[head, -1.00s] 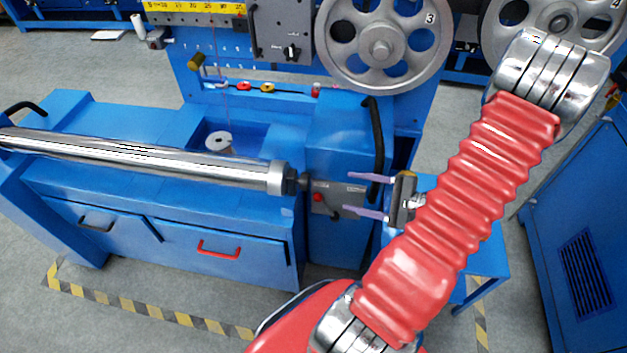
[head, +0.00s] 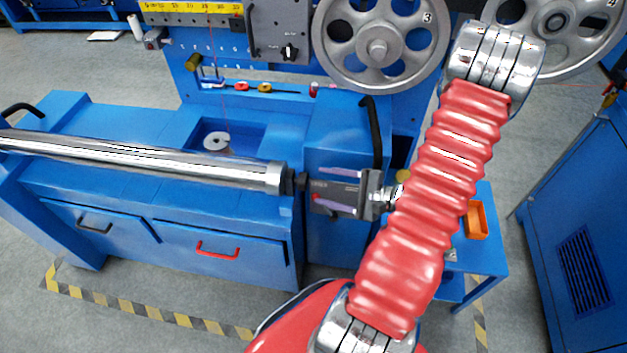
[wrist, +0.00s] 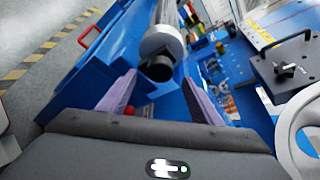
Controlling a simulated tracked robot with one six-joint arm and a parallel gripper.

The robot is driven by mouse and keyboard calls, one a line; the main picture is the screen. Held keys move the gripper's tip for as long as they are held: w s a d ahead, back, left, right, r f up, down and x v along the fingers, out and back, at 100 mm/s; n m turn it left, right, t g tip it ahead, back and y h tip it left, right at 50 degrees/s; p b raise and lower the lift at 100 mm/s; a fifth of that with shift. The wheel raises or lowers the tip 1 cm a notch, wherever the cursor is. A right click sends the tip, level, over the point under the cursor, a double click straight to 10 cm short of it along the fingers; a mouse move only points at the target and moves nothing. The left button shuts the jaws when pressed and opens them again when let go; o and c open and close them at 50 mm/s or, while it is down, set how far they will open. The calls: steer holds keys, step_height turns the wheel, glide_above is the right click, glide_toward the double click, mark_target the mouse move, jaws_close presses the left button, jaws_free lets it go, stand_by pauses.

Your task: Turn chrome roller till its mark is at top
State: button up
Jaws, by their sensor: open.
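The chrome roller (head: 150,162) lies across the top of the blue machine in the head view, with a lighter collar at its right end and a dark stub beyond it. No mark can be made out on it. In the wrist view the roller's end collar (wrist: 163,40) and dark stub (wrist: 157,68) show ahead, between the fingers. My gripper (head: 318,185) is open, its two purple fingers pointing left toward the roller's right end. In the wrist view my gripper (wrist: 158,95) has a finger on each side of the stub's line. Whether the fingers touch anything cannot be told.
A grey plate with a red button (head: 322,200) is behind the fingers. A black handle (head: 372,132) stands upright just above my gripper. Large spoked pulleys (head: 378,48) are above. An orange tray (head: 476,220) is on a blue stand at right.

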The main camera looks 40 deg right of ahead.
mark_target(307, 182)
steer(key=shift+x, duration=2.95)
steer(key=shift+c, duration=0.3)
